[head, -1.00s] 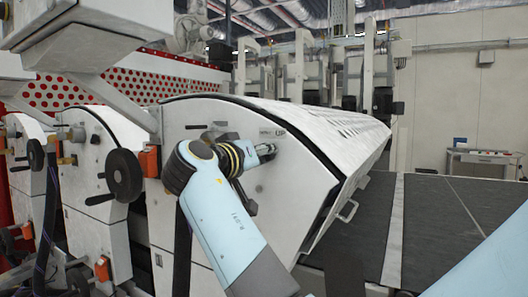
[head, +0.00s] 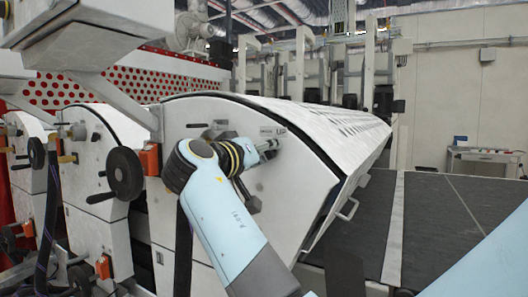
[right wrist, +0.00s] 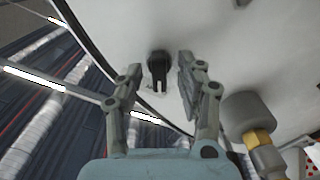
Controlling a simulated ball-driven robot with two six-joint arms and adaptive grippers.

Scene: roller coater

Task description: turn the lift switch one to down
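The lift switch (right wrist: 158,68) is a small black knob on the white curved side panel of the machine (head: 290,185). In the right wrist view its lever points toward the bottom of the picture. My right gripper (right wrist: 159,85) is open, with one finger on each side of the switch and visible gaps between. My left gripper is not in view.
A grey rounded knob with a brass collar (right wrist: 250,118) is close to the right finger in the wrist view. A black handwheel (head: 125,174) and an orange box (head: 150,160) are left of my arm. A metal handle (head: 348,209) sits on the panel's right edge.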

